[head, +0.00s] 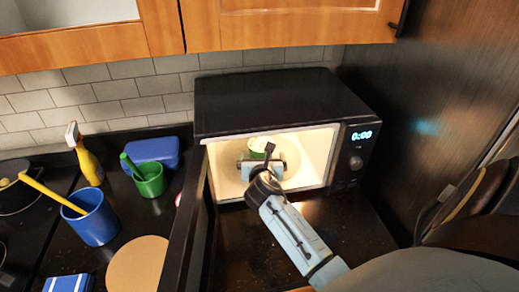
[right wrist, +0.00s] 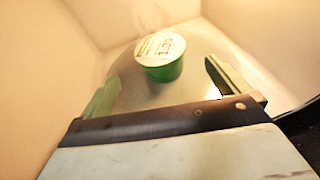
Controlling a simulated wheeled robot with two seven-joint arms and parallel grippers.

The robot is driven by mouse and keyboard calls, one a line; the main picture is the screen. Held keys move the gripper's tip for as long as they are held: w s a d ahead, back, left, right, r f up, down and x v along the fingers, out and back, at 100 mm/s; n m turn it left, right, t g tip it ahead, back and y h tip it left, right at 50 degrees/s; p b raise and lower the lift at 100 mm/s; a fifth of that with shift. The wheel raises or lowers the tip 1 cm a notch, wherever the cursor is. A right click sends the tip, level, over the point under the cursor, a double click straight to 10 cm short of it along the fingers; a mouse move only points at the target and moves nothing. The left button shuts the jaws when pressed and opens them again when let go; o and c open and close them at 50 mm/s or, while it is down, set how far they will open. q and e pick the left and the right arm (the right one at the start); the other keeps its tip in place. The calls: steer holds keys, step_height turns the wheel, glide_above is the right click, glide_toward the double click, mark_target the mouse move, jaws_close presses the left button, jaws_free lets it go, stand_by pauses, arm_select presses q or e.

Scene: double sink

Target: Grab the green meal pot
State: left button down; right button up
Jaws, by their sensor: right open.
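The green meal pot (right wrist: 162,62) is a small round pot with a pale printed lid. It stands on the round plate inside the lit microwave. In the head view the pot (head: 262,144) shows behind my right gripper, which partly hides it. My right gripper (head: 262,166) reaches in through the microwave's open front. In the right wrist view its two fingers are spread wide (right wrist: 165,88), one on each side. The pot is ahead of them, between their lines, and no finger touches it. My left gripper is not in view.
The black microwave (head: 270,100) stands on the dark counter, its door (head: 195,200) swung open to the left. A blue cup (head: 92,220), a green cup (head: 150,182), a yellow spray bottle (head: 88,160) and a round board (head: 137,265) are left of the door. A dark panel (head: 430,110) closes off the right.

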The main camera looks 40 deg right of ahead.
mark_target(261, 146)
steer(key=shift+x, duration=0.9)
steer(key=shift+w+d+f, duration=0.15)
steer(key=shift+w+f, duration=0.05)
steer(key=shift+w, duration=0.1)
steer(key=shift+x, duration=0.8)
steer(key=b+x, duration=0.1)
steer(key=x, duration=0.2)
steer(key=shift+w+d, duration=0.2)
steer(key=shift+w+d+f, duration=0.1)
steer(key=shift+w+d, duration=0.05)
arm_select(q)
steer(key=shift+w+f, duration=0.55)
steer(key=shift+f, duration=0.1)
arm_select(e)
steer(key=c, duration=1.1)
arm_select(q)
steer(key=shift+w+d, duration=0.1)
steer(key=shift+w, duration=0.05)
arm_select(e)
steer(key=shift+w, duration=0.1)
steer(key=shift+c, duration=0.2)
